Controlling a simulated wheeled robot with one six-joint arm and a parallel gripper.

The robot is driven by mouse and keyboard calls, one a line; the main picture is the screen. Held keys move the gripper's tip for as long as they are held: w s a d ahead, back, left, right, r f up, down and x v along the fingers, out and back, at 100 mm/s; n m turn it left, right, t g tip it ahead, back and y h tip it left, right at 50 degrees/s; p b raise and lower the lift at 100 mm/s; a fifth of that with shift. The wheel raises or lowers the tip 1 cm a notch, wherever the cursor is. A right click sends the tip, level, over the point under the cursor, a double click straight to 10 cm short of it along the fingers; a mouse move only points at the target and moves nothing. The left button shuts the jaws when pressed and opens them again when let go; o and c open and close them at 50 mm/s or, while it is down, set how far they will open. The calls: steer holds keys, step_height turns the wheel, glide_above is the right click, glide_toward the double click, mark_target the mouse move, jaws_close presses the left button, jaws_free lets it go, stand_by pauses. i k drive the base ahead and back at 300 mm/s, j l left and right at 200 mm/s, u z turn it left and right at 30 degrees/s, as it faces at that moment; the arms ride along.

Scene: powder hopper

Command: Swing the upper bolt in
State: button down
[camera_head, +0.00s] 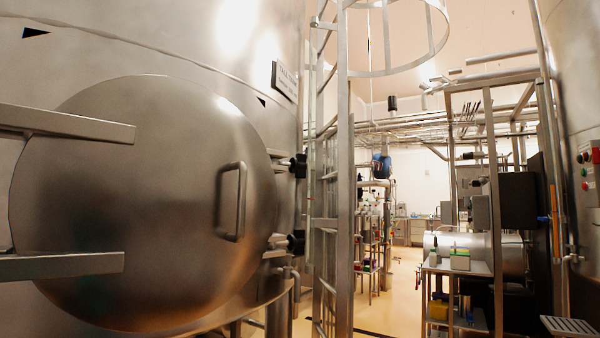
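The round steel hatch door (150,200) fills the left half of the view and looks closed against the hopper wall. It has a vertical bar handle (235,202) near its right side. The upper bolt, with a black knob (299,166), is at the door's right edge, close to the ladder. The lower bolt, with a similar black knob (297,242), sits below it on the same edge. I cannot tell from here whether either bolt lies in its slot. My gripper is not in view.
Two flat metal bars (65,122) reach across the door from the left. A caged ladder (343,180) stands just right of the bolts. Farther right are a small cart (460,267), a steel frame and a control panel (590,165). Open floor (402,290) shows between ladder and cart.

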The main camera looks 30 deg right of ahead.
mark_target(283, 164)
steer(key=i+l, duration=0.15)
steer(key=l, duration=0.25)
steer(key=i+l+u, duration=0.1)
steer(key=l, duration=0.3)
steer(key=i+l+u, duration=0.1)
steer(key=l, duration=0.3)
steer(key=i+l, duration=0.25)
steer(key=l, duration=0.15)
steer(key=i+l+u, duration=0.1)
steer(key=l, duration=0.3)
steer(key=i+l, duration=0.15)
steer(key=l, duration=0.3)
steer(key=i+l+u, duration=0.15)
steer(key=l, duration=0.25)
steer(key=k, duration=0.05)
